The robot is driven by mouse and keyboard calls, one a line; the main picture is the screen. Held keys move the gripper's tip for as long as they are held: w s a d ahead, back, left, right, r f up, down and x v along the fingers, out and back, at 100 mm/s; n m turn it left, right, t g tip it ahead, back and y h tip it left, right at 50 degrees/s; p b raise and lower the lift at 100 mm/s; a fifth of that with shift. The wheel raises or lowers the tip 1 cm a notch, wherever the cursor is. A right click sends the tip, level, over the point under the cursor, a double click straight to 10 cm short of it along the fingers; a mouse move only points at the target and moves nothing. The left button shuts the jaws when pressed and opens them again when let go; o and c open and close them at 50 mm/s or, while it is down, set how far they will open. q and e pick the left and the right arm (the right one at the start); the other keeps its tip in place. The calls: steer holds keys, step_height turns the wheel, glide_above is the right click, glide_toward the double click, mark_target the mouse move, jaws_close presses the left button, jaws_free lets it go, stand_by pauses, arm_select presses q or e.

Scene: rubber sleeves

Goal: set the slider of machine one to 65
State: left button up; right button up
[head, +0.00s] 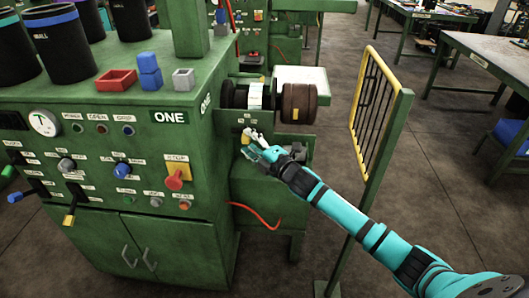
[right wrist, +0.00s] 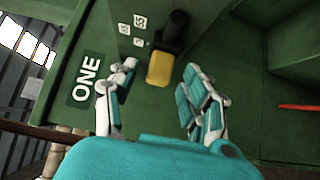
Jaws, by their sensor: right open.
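Machine one (head: 150,140) is the green cabinet marked ONE. Its slider has a yellow handle (right wrist: 160,68) on a dark stem, on the cabinet's side face. Small number labels (right wrist: 139,20) stand beside it, too small to read surely. In the head view the yellow handle (head: 246,138) is partly hidden by my right gripper. My right gripper (head: 257,143) is open, in front of that side face. In the right wrist view its fingers (right wrist: 160,88) are apart, on either side of the handle's near end; I cannot tell whether they touch it. My left gripper is not in view.
A roller with a brown drum (head: 298,103) sticks out just above my right gripper. A yellow-and-green guard rail (head: 372,105) stands to the right. A red cable (head: 255,214) hangs below. Bins and blocks stand on the machine's top.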

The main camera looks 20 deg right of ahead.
steer(key=v, duration=0.9)
steer(key=shift+s+d, duration=0.1)
steer(key=shift+s, duration=0.05)
steer(key=s+d+f+m+g+h, duration=0.2)
steer(key=f+m, duration=0.1)
steer(key=f, duration=0.8)
steer(key=s+d+f+m+g+h, duration=0.2)
steer(key=d+f+m, duration=0.15)
steer(key=f, duration=0.75)
steer(key=s+f+m+g, duration=0.2)
steer(key=s+f, duration=0.3)
steer(key=f, duration=0.3)
steer(key=s+f+m+g, duration=0.25)
steer(key=s+f, duration=0.25)
steer(key=f, duration=0.3)
steer(key=s+a+f+m+g+h, duration=0.1)
steer(key=s+a+f+m+g, duration=0.25)
steer(key=s+f, duration=1)
steer(key=s+a+f+m+g, duration=0.1)
steer(key=s+a+f, duration=0.1)
steer(key=s, duration=0.6)
steer(key=s+a+f+m+g, duration=0.1)
steer(key=s+a+f+g, duration=0.1)
steer(key=s, duration=0.6)
steer(key=s+a+f+m+g, duration=0.1)
steer(key=s+a+f+m, duration=0.1)
steer(key=s, duration=0.6)
steer(key=shift+f, duration=0.8)
